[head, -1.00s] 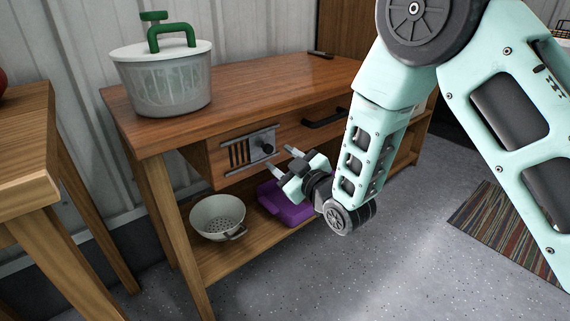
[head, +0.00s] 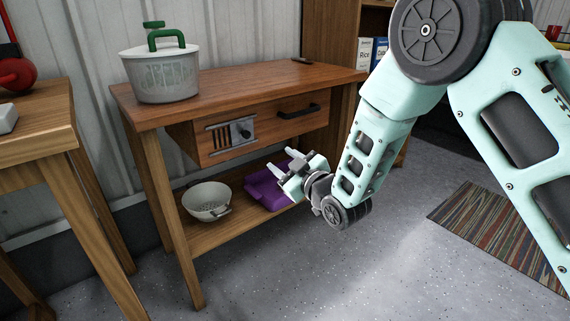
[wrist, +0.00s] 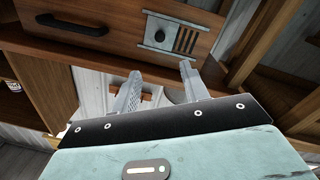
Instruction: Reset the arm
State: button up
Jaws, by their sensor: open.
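My gripper (head: 282,160) is open and empty in the head view, in front of the wooden table's lower part, below its drawer. My arm reaches down to it from the upper right, bent at the elbow. In the wrist view my gripper (wrist: 160,85) shows two grey fingers spread apart with nothing between them. They point toward the drawer front (wrist: 120,25) with its vent panel and knob, apart from it as far as I can tell.
A wooden table (head: 235,88) carries a salad spinner (head: 160,75). Another wooden table (head: 40,140) stands at left. A striped rug (head: 500,235) lies at right. The front floor is clear.

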jog(key=s+d+r+m+g+h, duration=0.1)
jog(key=s+d+g+h, duration=0.3)
jog(key=s, duration=0.9)
jog(key=s+d+r+m+g+h+p, duration=0.1)
jog(key=s+d+m+g+h, duration=0.15)
jog(key=s+g, duration=0.75)
jog(key=s+d+r+m+g+h, duration=0.1)
jog(key=s+d+h, duration=0.15)
jog(key=s, duration=1.45)
notch_tip(320, 180, up, 32)
jog(key=p, duration=3.2)
jog(key=shift+w+d, duration=0.25)
jog(key=shift+d, duration=0.05)
jog(key=shift+f+n, duration=0.15)
jog(key=shift+n, duration=0.1)
